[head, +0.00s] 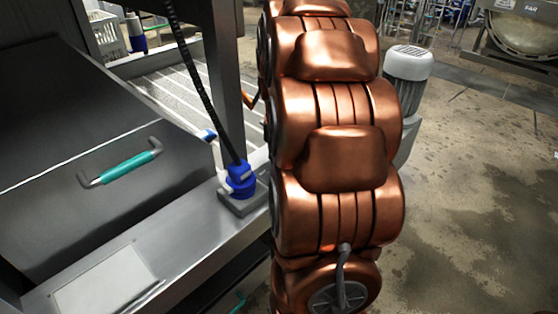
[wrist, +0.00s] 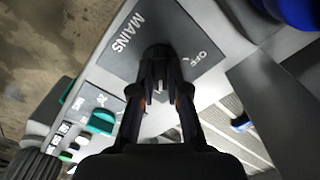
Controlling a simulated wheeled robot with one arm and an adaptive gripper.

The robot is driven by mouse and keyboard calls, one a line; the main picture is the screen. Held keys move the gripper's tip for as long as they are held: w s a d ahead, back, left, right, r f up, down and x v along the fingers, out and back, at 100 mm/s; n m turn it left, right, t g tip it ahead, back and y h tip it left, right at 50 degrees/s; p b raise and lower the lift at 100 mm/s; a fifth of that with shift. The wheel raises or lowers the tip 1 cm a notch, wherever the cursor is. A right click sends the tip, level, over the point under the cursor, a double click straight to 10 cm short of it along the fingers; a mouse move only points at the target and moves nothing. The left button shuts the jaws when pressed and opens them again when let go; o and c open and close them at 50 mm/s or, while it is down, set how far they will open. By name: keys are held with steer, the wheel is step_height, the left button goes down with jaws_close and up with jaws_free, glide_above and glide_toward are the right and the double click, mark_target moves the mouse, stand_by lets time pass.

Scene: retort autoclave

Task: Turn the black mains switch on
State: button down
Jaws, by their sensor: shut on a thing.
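The black mains switch (wrist: 157,55) is in the middle of the wrist view, on a dark grey plate (wrist: 118,60) lettered MAINS and OFF. My gripper (wrist: 160,82) reaches to it with both dark fingers drawn in close, one on each side, and is shut on it. The fingers hide much of the switch, so I cannot tell which way it points. A short white mark shows between the fingers. In the head view my copper arm covers this spot, and neither the switch nor my gripper is visible there.
A green control (wrist: 102,122) with labels sits beside the plate in the wrist view. In the head view a steel cover with a teal handle (head: 121,166) and a blue fitting (head: 240,180) stand left of my arm. Open wet floor (head: 480,180) lies right.

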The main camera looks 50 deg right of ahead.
steer(key=c, duration=1.2)
jaws_free()
steer(key=shift+o, duration=0.2)
steer(key=shift+r, duration=0.1)
step_height(320, 180, up, 12)
